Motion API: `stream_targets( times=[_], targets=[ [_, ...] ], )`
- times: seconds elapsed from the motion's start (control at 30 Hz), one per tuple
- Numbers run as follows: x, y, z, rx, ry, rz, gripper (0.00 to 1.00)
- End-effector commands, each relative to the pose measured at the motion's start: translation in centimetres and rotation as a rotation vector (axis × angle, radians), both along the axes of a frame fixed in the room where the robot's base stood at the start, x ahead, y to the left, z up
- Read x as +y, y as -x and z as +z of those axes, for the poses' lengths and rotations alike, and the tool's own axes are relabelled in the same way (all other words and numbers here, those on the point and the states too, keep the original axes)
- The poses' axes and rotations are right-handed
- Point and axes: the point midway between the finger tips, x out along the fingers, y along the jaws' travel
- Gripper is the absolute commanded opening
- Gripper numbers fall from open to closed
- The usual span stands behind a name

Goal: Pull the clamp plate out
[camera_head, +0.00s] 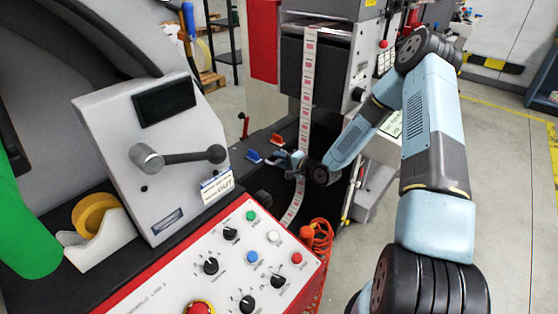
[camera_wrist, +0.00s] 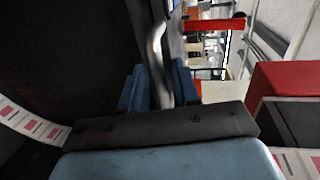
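My gripper (camera_head: 277,155) is beside the dark machine front, next to the hanging label strip, at the far end of the blue arm. In the wrist view, its blue fingers (camera_wrist: 160,90) point away from the camera. A bent grey metal handle (camera_wrist: 158,55) runs into the space between them, very close to both. I cannot tell whether the fingers press on it. The clamp plate itself cannot be picked out with certainty; the dark surface (camera_wrist: 75,55) around the handle is too dark to read.
A grey panel (camera_head: 155,115) with a lever (camera_head: 180,157) and a sign reading OUT (camera_head: 217,187) stands at left. A control panel (camera_head: 225,260) is in front. Blue (camera_head: 254,156) and red (camera_head: 278,139) pieces sit on the dark ledge near my gripper. An orange cable (camera_head: 320,238) hangs below.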

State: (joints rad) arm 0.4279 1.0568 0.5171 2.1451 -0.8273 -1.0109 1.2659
Motion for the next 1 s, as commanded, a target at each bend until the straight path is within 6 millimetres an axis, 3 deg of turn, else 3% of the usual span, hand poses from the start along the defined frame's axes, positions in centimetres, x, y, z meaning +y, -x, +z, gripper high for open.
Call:
stream_targets(
  times=[0.13, 0.47, 0.83, 0.87, 1.0],
  targets=[
    [-0.01, 0.02, -0.01, 0.000, 0.000, 0.000, 0.30],
    [-0.01, 0.06, -0.04, 0.001, 0.001, 0.001, 0.00],
    [-0.02, 0.11, -0.13, 0.003, 0.001, 0.001, 0.00],
    [0.74, 0.15, -0.15, 0.003, 0.001, 0.004, 0.00],
    [0.04, 0.19, -0.15, 0.005, 0.001, 0.003, 0.00]
  ],
)
